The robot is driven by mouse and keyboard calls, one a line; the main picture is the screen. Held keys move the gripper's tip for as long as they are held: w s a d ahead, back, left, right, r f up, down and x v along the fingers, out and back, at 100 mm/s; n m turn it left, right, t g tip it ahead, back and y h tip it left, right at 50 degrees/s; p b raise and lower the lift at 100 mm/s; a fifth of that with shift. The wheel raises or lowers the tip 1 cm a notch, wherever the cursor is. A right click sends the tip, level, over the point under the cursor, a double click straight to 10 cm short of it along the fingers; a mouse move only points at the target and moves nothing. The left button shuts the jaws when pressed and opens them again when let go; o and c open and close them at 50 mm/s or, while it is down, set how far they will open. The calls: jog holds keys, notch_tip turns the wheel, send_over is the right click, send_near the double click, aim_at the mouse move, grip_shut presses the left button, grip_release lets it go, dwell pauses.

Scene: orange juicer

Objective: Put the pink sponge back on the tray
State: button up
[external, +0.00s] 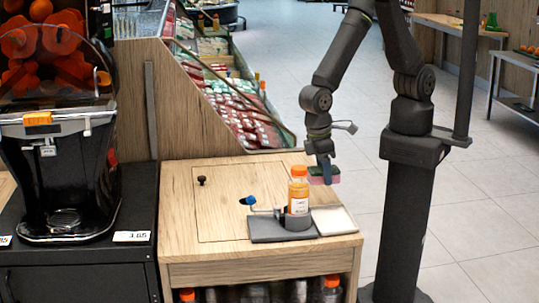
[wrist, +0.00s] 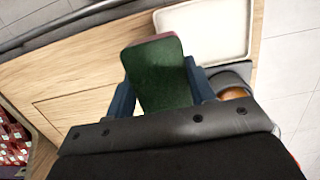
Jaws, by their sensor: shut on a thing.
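My gripper (external: 325,170) is shut on the pink sponge (external: 331,179), which has a dark green face. In the wrist view the sponge (wrist: 157,78) sits between the two blue fingers of my gripper (wrist: 160,88), with its green side toward the camera and a thin pink edge at its far end. The white tray (external: 334,220) lies at the right front of the wooden counter and is bare. It also shows in the wrist view (wrist: 205,28), just beyond the sponge. The sponge is held above the counter's right side, behind the tray in the external view.
A juice bottle with an orange cap (external: 298,190) stands in a grey holder (external: 283,229) beside the tray, close to my gripper. A blue-tipped lever (external: 250,201) is left of it. The juicer (external: 60,130) stands at the left. The counter's left part is mostly clear.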

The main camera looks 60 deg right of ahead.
send_over(334, 221)
notch_tip(334, 221, down, 5)
jog(key=shift+w+r, duration=0.15)
jog(key=shift+f, duration=1.9)
jog(key=shift+f, duration=0.1)
jog(key=o, duration=0.9)
jog(key=shift+o, duration=0.2)
notch_tip(334, 221, up, 12)
jog(key=w+a, duration=0.1)
jog(key=shift+w+a, duration=0.15)
jog(key=shift+w, duration=0.05)
